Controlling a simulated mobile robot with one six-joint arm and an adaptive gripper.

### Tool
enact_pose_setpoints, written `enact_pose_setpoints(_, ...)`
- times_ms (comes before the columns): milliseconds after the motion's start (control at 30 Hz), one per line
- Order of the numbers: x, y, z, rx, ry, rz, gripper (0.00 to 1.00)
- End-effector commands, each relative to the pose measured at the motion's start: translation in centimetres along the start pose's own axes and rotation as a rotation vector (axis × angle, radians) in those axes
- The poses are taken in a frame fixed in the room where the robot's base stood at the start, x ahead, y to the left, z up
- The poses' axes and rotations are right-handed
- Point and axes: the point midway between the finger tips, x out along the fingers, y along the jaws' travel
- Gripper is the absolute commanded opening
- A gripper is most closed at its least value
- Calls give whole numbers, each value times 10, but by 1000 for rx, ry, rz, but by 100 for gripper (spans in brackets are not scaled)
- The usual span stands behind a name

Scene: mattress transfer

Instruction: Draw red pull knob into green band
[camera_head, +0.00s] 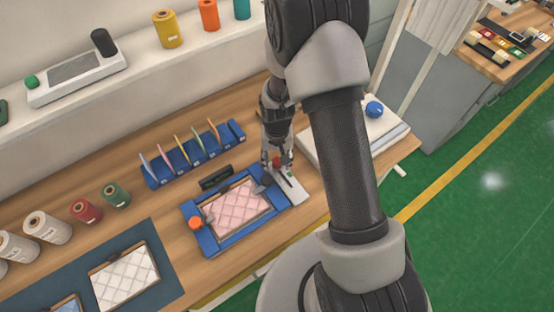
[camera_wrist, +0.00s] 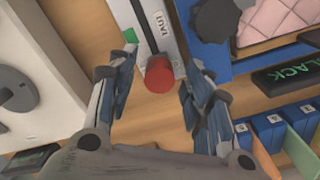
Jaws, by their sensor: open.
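The red pull knob (camera_wrist: 159,76) sits at the end of a dark rod on a white plate (camera_wrist: 167,18). The plate has a slot and a label that seems to read "TAUT". A small green patch (camera_wrist: 130,35), which may be the green band, shows on the plate's left edge. My gripper (camera_wrist: 156,88) is open, its two fingers on either side of the knob, with a gap visible around it.
A blue frame (camera_head: 205,238) holding a pink quilted pad (camera_head: 236,206) adjoins the plate. A black bar (camera_wrist: 285,78) marked "SLACK" and a blue rack (camera_head: 190,160) stand close by.

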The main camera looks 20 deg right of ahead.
Motion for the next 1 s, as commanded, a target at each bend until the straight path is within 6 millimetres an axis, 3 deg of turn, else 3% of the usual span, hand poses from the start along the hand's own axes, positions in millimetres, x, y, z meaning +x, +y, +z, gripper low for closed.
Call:
enact_pose_setpoints(233, 0, 0, 0, 0, 0, 0, 46)
enact_pose_setpoints(900, 0, 0, 0, 0, 0, 0, 2)
enact_pose_setpoints(1000, 0, 0, 0, 0, 0, 0, 0)
